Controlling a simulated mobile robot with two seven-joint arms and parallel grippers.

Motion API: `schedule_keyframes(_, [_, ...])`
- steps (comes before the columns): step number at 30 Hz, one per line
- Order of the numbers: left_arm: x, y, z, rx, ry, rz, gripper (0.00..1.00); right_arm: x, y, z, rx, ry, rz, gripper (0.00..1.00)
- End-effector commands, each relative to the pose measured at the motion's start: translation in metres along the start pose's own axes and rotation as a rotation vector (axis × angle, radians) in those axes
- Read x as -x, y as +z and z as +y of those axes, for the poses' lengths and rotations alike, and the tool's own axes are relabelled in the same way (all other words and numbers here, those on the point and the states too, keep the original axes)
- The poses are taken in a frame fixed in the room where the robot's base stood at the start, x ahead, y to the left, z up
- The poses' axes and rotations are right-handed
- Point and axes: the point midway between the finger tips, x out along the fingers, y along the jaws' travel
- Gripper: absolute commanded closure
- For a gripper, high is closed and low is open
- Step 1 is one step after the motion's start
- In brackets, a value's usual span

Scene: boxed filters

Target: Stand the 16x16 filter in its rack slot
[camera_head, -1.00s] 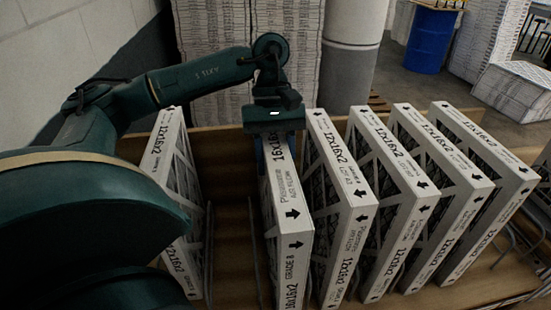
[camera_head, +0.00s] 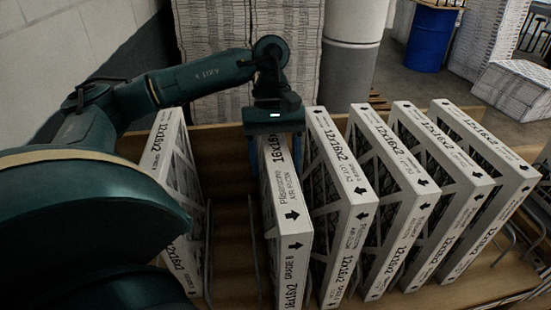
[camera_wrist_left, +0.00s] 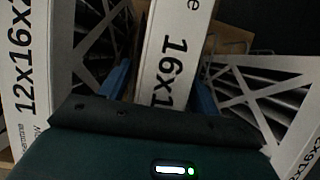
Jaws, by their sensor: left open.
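The 16x16 filter (camera_head: 288,220) is a white-framed boxed filter marked "16x16x2" and stands upright in the rack (camera_head: 226,250), leaning slightly. It is just left of a row of 12x16x2 filters. My left gripper (camera_head: 275,150) is over the far end of its top edge, with blue fingers on either side. In the left wrist view the 16x16 filter (camera_wrist_left: 172,50) lies between the two open fingers (camera_wrist_left: 160,88). The fingers' contact with the frame cannot be made out. How its lower edge sits in the rack is hidden. My right gripper is not in view.
Several 12x16x2 filters (camera_head: 340,190) stand close on the right. Another 12x16x2 filter (camera_head: 172,200) stands at the left, with bare slots and wire dividers between it and the 16x16 filter. A grey column (camera_head: 348,70) and a blue drum (camera_head: 431,38) are behind.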

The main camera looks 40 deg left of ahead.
Motion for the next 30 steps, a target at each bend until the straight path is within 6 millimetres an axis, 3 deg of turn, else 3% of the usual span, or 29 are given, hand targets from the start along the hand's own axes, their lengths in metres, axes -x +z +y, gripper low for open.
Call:
schedule_keyframes(5, [0.016,0.001,0.001,-0.002,0.005,0.001,0.38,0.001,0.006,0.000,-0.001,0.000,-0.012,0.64])
schedule_keyframes(10, [0.054,0.001,0.002,-0.002,0.007,0.002,0.38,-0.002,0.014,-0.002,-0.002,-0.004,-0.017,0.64])
schedule_keyframes(15, [0.097,0.004,0.000,0.001,0.003,0.003,0.38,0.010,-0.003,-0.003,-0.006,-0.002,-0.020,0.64])
schedule_keyframes(18, [0.110,0.003,0.000,0.001,0.003,0.002,0.38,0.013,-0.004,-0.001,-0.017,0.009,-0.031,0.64])
schedule_keyframes(23, [0.122,0.002,0.000,0.000,0.001,0.000,0.38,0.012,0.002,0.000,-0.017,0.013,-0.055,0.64])
schedule_keyframes(30, [0.123,0.001,0.000,-0.001,0.000,0.000,0.38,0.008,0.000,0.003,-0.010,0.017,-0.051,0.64])
